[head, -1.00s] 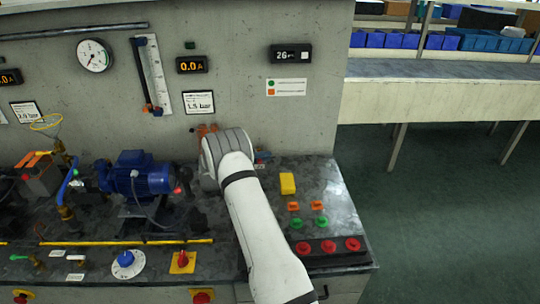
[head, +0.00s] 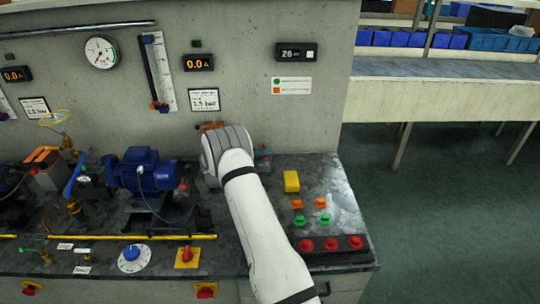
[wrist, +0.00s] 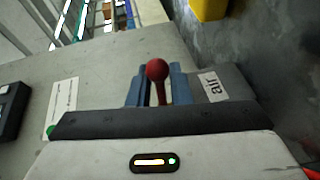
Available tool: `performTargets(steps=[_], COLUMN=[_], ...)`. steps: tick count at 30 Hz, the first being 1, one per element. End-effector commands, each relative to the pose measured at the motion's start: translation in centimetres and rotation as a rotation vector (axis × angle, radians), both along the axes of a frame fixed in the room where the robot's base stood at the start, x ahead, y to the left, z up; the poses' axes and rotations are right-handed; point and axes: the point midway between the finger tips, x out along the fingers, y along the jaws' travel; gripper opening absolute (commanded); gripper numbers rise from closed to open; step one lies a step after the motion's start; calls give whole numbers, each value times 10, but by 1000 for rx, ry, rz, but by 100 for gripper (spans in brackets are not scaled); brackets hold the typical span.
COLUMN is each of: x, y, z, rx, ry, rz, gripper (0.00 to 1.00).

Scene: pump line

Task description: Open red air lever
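The red air lever, a red ball knob on a short red stem (wrist: 158,72), shows in the middle of the wrist view. My gripper (wrist: 160,88) has its two blue fingers on either side of the stem, with a narrow gap between them. The fingers look open, and I cannot make out firm contact with the stem. A white label reading "air" (wrist: 213,86) lies just right of the fingers. In the head view my white arm reaches over the bench to the panel's foot and hides the lever. A bit of blue finger (head: 263,155) shows there.
A yellow block (head: 291,181), orange and green buttons, and red knobs (head: 330,243) sit right of my arm. A blue pump motor (head: 146,170) stands to the left. The concrete panel (head: 240,110) rises close behind. Open floor lies right of the bench.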

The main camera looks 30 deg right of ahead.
Motion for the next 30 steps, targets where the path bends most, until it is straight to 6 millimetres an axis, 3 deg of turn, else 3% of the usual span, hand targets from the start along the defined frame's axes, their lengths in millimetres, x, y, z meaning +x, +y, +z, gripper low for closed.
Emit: performTargets(steps=[6,12,30], x=[0,0,1], y=[34,55,58], z=[9,10,11], rx=[0,0,0], ry=[2,2,2], rz=[-1,-2,1], gripper=[18,18,18])
